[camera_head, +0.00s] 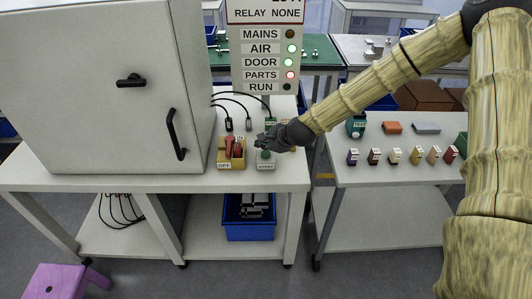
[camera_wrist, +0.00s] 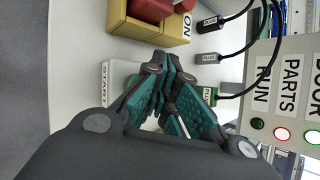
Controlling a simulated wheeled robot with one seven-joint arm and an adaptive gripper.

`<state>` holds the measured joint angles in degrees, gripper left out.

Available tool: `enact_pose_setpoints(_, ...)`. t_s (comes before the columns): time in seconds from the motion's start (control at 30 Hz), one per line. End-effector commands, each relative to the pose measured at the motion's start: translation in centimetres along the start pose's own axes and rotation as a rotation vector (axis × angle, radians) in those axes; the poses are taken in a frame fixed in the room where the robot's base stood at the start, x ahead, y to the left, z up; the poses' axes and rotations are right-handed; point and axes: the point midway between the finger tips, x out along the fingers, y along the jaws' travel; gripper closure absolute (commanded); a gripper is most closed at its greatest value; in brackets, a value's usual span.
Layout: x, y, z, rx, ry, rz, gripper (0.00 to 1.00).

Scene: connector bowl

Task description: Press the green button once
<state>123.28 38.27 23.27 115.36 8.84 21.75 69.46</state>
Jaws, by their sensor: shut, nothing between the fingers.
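The green button (camera_wrist: 132,80) sits on a pale box with a START label (camera_head: 265,167). In the wrist view the box's label side (camera_wrist: 107,86) shows and my fingers hide much of the button. My gripper (camera_head: 261,144) is shut and empty, with its fingertips over or just beside the button in the head view. In the wrist view the closed teal fingers (camera_wrist: 166,70) lie across the button's right side. I cannot tell whether they touch it.
A yellow switch box (camera_head: 231,160) with red handles stands just left of the START box. The status sign (camera_head: 267,50) shows AIR and DOOR green, PARTS red, MAINS and RUN dark. A grey cabinet (camera_head: 95,85) stands left.

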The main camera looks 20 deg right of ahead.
Motion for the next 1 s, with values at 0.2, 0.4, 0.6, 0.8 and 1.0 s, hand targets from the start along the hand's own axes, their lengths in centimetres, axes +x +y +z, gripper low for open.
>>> enact_pose_setpoints(0.2, 0.00, -0.01, 0.00, 0.000, 0.000, 0.000, 1.00)
enact_pose_setpoints(0.4, 0.00, -0.01, 0.00, 0.000, 0.000, 0.000, 1.00)
enact_pose_setpoints(0.6, 0.06, 0.05, -0.04, 0.000, 0.000, 0.000, 1.00)
enact_pose_setpoints(0.8, 0.48, 0.37, -0.34, 0.001, 0.000, 0.000, 1.00)
enact_pose_setpoints(1.0, 0.58, 0.44, -0.40, 0.000, 0.000, 0.000, 1.00)
